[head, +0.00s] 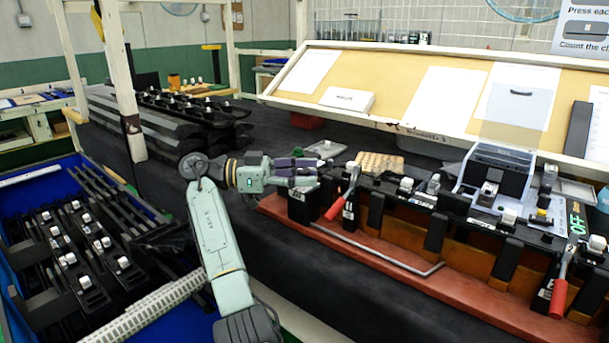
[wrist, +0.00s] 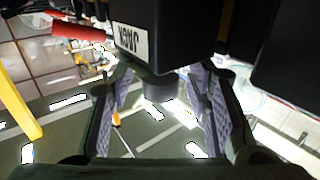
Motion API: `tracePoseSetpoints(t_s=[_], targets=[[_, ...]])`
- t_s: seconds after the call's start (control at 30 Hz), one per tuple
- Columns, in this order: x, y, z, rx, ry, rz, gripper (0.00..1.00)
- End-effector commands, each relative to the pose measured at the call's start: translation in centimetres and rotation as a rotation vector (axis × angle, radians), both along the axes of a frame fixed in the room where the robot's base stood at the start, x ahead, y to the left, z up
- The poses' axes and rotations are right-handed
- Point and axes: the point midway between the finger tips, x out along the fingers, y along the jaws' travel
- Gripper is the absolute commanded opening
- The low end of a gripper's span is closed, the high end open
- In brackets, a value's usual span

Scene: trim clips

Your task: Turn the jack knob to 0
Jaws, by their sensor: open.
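The jack knob (wrist: 160,88) is a short grey cylinder on a black block (wrist: 165,30) with a white label that reads JACK, upside down in the wrist view. My gripper (wrist: 160,105) is open, with its purple-padded fingers on either side of the knob. A gap shows between each pad and the knob. In the head view, my gripper (head: 312,172) is at the left end of the red fixture, by a black block (head: 303,206). The knob is hidden there, and I cannot read its setting.
A red-handled lever (head: 336,207) stands just right of my gripper, and another (head: 558,298) is at the far right. The red fixture base (head: 465,290) carries a row of clamps. A blue bin (head: 25,230) of black parts is at left. A slanted board (head: 400,80) rises behind.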

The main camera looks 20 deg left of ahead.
Motion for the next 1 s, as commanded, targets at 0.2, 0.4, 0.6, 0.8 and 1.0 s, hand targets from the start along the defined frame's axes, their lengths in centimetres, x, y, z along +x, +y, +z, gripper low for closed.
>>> tracePoseSetpoints(t_s=[0.2, 0.4, 0.6, 0.8, 1.0], targets=[[-0.7, 2.3, 0.1, 0.000, 0.002, 0.004, 0.44], [-1.6, 5.3, 0.0, 0.002, 0.005, 0.003, 0.44], [-2.1, 6.7, 0.0, 0.000, 0.002, 0.000, 0.44], [-2.2, 7.2, 0.0, 0.000, -0.001, 0.001, 0.44], [-2.2, 7.2, 0.0, 0.000, 0.000, 0.001, 0.44]])
